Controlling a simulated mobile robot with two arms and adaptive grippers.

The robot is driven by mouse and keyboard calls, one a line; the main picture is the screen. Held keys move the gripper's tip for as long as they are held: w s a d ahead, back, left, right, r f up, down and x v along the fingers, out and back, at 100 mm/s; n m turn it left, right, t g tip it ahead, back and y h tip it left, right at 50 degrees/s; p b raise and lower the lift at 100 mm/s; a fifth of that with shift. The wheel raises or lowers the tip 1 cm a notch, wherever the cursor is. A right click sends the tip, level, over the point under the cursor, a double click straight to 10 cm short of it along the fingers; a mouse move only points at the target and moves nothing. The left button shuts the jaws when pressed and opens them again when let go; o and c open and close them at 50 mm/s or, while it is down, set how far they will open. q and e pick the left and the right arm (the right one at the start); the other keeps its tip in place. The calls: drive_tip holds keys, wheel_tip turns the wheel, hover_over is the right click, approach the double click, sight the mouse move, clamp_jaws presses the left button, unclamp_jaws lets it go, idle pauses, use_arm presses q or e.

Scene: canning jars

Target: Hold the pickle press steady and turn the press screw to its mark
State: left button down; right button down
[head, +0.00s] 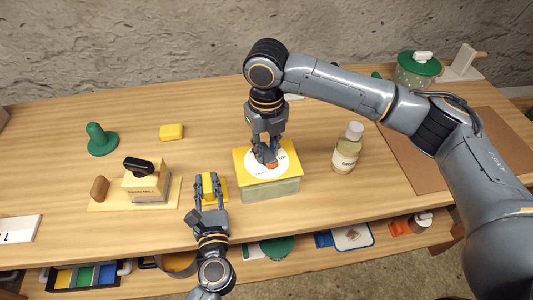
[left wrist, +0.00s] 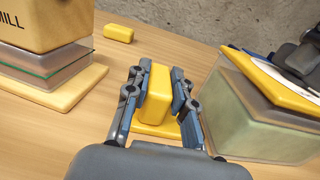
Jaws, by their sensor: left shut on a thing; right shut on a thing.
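The pickle press appears to be the box with a pale green body and yellow lid (head: 257,190); it also shows at the right of the left wrist view (left wrist: 245,110). A white round dial with dark lettering lies on its lid. My right gripper (head: 265,157) reaches down from above, shut on the small orange-red screw knob (head: 272,164) at the dial; its fingers hide most of it. My left gripper (head: 208,184) is shut on an upright yellow block (left wrist: 156,95) on a flat yellow base, just left of the box. Whether that base joins the box is unclear. The screw's mark is not discernible.
A mill on a wooden board (head: 110,199) stands to the left, with a green knobbed piece (head: 101,140) and a yellow block (head: 171,132) behind. A labelled bottle (head: 347,149) stands right of the press. A shelf below holds bins.

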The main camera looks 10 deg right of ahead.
sight(267, 151)
drive_tip(key=n, duration=0.4)
drive_tip(key=shift+n, duration=0.3)
drive_tip(key=c, duration=1.1)
unclamp_jaws()
drive_tip(key=shift+o, duration=0.2)
wheel_tip(267, 151, up, 12)
